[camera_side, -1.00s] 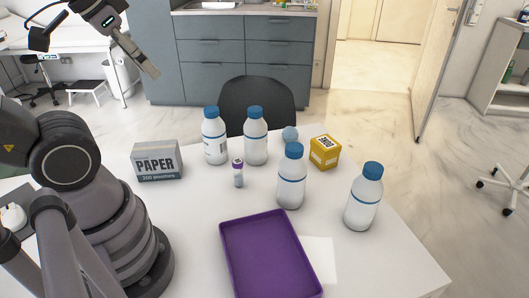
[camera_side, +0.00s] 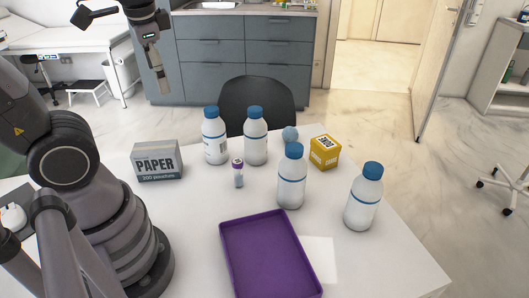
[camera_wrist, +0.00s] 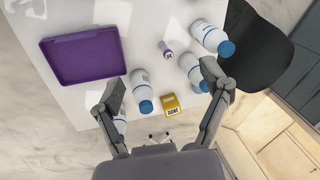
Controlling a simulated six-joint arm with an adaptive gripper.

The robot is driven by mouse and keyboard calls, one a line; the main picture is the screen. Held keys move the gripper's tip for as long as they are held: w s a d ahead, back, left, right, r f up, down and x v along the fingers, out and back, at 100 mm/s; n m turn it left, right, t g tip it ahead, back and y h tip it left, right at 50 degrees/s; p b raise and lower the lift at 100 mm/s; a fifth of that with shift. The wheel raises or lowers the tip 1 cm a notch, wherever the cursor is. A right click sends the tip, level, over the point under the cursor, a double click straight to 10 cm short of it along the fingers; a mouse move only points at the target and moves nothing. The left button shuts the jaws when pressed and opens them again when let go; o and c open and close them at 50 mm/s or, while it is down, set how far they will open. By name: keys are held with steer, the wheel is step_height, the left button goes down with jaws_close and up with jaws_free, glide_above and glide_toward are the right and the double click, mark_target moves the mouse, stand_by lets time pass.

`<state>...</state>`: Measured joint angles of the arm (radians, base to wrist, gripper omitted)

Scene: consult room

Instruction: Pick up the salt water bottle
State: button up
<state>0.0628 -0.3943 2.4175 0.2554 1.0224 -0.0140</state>
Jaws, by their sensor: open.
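Several white bottles with blue caps stand upright on the white table: a back-left one (camera_side: 214,140), a back-middle one (camera_side: 256,143), a centre one (camera_side: 291,180) and a right one (camera_side: 363,200). I cannot read which is the salt water bottle; the back-left one shows some print. My gripper (camera_side: 160,82) is open and empty, high above and left of the bottles, fingers pointing down. In the wrist view its fingers (camera_wrist: 163,82) spread across the bottle area, with the centre bottle (camera_wrist: 141,84) between them in the picture and the right bottle (camera_wrist: 120,123) partly hidden by the left finger.
A purple tray (camera_side: 230,266) lies at the table's front. A dark chair (camera_side: 257,97) is behind the table.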

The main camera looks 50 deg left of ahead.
steer(key=w+a+f+m+g+y, duration=0.3)
steer(key=w+a+f+g+y, duration=0.1)
steer(key=w+f+y, duration=0.1)
steer(key=m+t+y, duration=0.5)
steer(key=m+y, duration=0.5)
steer(key=m, duration=0.4)
glide_toward(214, 114)
steer(key=shift+w+d+f, duration=0.1)
steer(key=shift+d, duration=0.3)
steer(key=shift+w+d+f, duration=0.1)
steer(key=shift+d, duration=0.25)
steer(key=shift+w+a+f+m, duration=0.1)
steer(key=shift+a+f+m, duration=0.05)
steer(key=shift+a+m, duration=0.15)
steer(key=a, duration=0.5)
steer(key=w+a, duration=0.1)
steer(key=a, duration=0.1)
steer(key=shift+a, duration=0.35)
steer(key=shift+w+a, duration=0.1)
steer(key=shift+a, duration=2.6)
steer(key=c, duration=1.3)
